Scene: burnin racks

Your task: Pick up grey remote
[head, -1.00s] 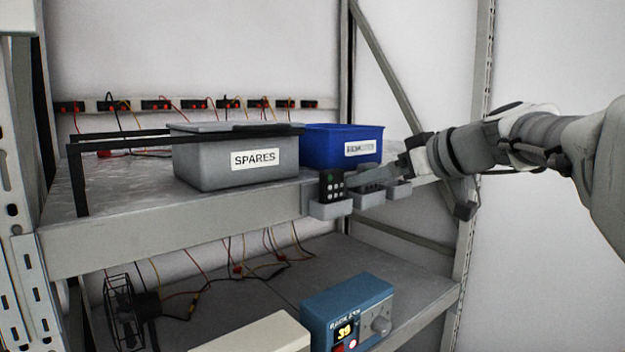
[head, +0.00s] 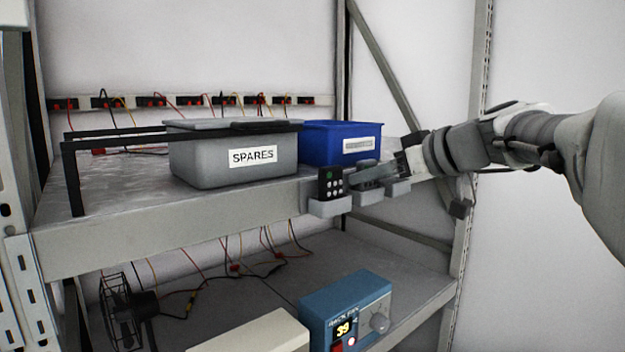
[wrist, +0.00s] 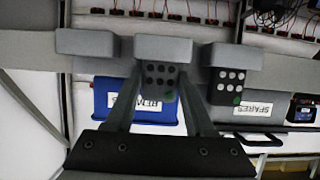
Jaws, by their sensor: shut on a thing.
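The grey remote (wrist: 160,80) stands in the middle of three small grey wall holders (wrist: 163,47) in the wrist view, which looks upside down. Its dark buttons and one green button face me. My gripper (wrist: 161,92) is shut on it, with one finger on each side. In the head view my gripper (head: 374,176) reaches in from the right at the middle holder, and its fingers mostly hide the remote. A black remote (head: 331,184) with pale buttons stands in the left holder (head: 329,206). It also shows in the wrist view (wrist: 228,88), right of my finger.
The holders hang on the shelf's front edge (head: 150,232). Behind them stand a blue bin (head: 318,146) and a grey SPARES bin (head: 205,165). The third holder (head: 398,188) looks empty. A blue box with a display (head: 347,308) stands on the shelf below.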

